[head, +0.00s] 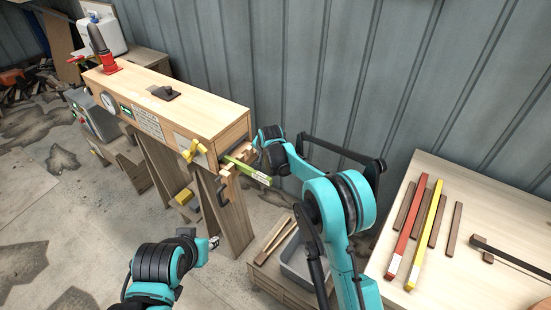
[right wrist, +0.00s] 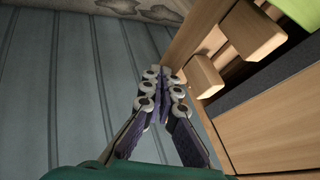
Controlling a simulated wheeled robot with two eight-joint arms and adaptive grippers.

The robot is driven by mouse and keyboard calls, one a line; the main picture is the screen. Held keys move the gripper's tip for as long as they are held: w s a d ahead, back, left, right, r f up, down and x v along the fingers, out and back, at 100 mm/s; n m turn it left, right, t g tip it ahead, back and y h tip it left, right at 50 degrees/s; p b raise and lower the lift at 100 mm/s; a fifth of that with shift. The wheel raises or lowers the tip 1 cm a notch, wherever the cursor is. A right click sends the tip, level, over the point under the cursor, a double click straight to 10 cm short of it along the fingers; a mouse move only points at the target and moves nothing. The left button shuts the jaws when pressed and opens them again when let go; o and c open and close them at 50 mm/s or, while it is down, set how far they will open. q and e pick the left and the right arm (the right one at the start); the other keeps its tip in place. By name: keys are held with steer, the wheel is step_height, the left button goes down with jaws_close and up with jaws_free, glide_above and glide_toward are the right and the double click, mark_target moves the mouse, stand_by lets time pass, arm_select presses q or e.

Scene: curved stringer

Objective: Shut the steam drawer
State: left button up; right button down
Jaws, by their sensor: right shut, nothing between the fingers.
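The steam box (head: 170,108) is a long pale wooden chest on legs, with a gauge on its long side. At its near right end a narrow wooden drawer (head: 226,176) sticks out, with small wooden blocks and a green strip (head: 247,170) on it. The wrist view shows the drawer's blocks (right wrist: 252,30) and wooden panel close up, right of my fingers. My right gripper (right wrist: 160,82) is shut and empty, its tips close beside the drawer's wood; contact is unclear. My left gripper (head: 213,242) is low, in front of the box's legs; its fingers are unclear.
At right a pale table (head: 480,272) holds a red strip (head: 407,230), a yellow strip (head: 427,235) and dark sticks. A grey bin (head: 297,262) stands below my right arm. A corrugated wall (head: 290,60) is behind.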

arm_select(q)
steer(key=shift+r, duration=0.25)
arm_select(e)
steer(key=shift+w+a, duration=0.6)
steer(key=shift+a, duration=0.3)
steer(key=shift+w+a, duration=0.6)
steer(key=shift+a, duration=0.25)
steer(key=shift+r, duration=0.1)
